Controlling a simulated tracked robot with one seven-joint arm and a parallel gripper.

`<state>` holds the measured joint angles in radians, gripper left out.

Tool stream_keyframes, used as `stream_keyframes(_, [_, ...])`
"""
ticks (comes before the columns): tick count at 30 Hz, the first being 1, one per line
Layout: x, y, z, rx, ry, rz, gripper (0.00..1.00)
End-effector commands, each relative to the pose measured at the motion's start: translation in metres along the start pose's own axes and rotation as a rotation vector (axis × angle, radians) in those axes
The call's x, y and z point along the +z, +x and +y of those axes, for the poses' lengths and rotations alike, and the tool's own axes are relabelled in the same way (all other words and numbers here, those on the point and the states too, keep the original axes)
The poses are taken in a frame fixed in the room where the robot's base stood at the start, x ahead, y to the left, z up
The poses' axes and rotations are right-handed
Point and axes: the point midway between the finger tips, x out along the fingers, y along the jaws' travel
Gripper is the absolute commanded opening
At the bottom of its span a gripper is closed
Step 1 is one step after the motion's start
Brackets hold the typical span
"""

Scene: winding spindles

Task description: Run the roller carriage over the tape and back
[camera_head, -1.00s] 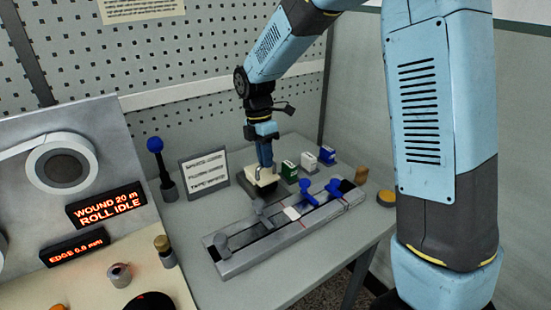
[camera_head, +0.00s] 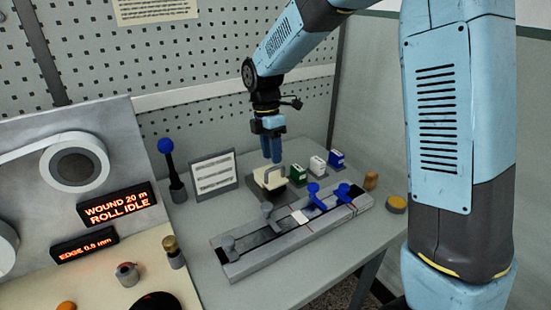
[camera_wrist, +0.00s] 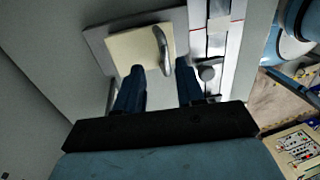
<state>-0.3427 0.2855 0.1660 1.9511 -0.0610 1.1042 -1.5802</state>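A cream block with a grey loop handle (camera_head: 270,178) sits on a dark base behind the long grey track; it looks like the roller carriage, but I cannot see rollers. It also shows in the wrist view (camera_wrist: 132,50). My gripper (camera_head: 272,160) hangs just above the handle, fingers pointing down. A white patch, perhaps the tape (camera_head: 300,217), lies mid-track (camera_head: 262,254). Blue levers (camera_head: 316,197) and grey knobs stand along the track.
Green, white and blue small boxes (camera_head: 298,174) stand right of the block. A sign (camera_head: 213,174) and a blue-topped post (camera_head: 171,165) stand left. The pegboard wall is close behind. A yellow button (camera_head: 396,204) is at the right.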

Motion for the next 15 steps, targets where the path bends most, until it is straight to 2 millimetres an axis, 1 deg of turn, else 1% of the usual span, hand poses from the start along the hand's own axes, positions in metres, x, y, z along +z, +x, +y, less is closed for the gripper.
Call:
stream_keyframes(3, [0.0, -0.025, 0.001, 0.004, 0.0, 0.0, 0.38])
stream_keyframes(9, [0.0, -0.064, 0.002, 0.004, -0.001, 0.0, 0.38])
stream_keyframes(15, [0.0, -0.095, 0.003, 0.004, -0.001, 0.0, 0.38])
